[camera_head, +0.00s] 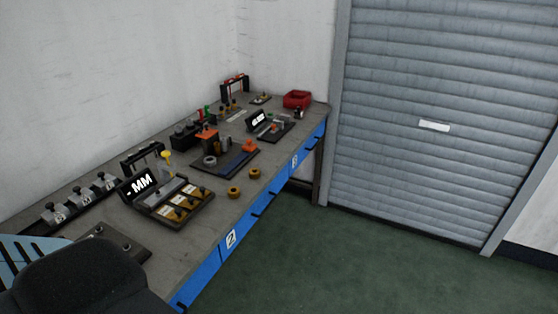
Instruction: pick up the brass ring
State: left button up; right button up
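Two small brass-coloured rings lie near the front edge of the workbench. One ring (234,193) is just right of the dark fixture with the "MM" display. The other ring (254,173) lies a little farther back along the edge. I cannot tell which of them the task names. A grey ring (209,161) sits at the left end of a dark board with an orange-topped device. Neither of my grippers is in view.
The grey workbench (190,245) runs along the wall, with a blue front. The "MM" display fixture (141,184), a small display unit (258,120) and a red bin (297,99) stand on it. A dark rounded shape (80,280) covers the near left corner. Green floor (330,260) is clear.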

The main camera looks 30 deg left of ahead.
aim_at(253, 173)
jog(key=i+u, duration=0.2)
jog(key=i, duration=0.2)
jog(key=i+l+u, duration=0.2)
jog(key=i, duration=0.2)
jog(key=i+l+u, duration=0.2)
jog(key=i, duration=0.2)
jog(key=i+l+u, duration=0.2)
jog(key=i+u, duration=0.25)
jog(key=i+l+u, duration=0.2)
jog(key=u, duration=0.3)
jog(key=i+l+u, duration=0.4)
jog(key=l, duration=0.25)
jog(key=l+u, duration=0.2)
jog(key=l, duration=0.15)
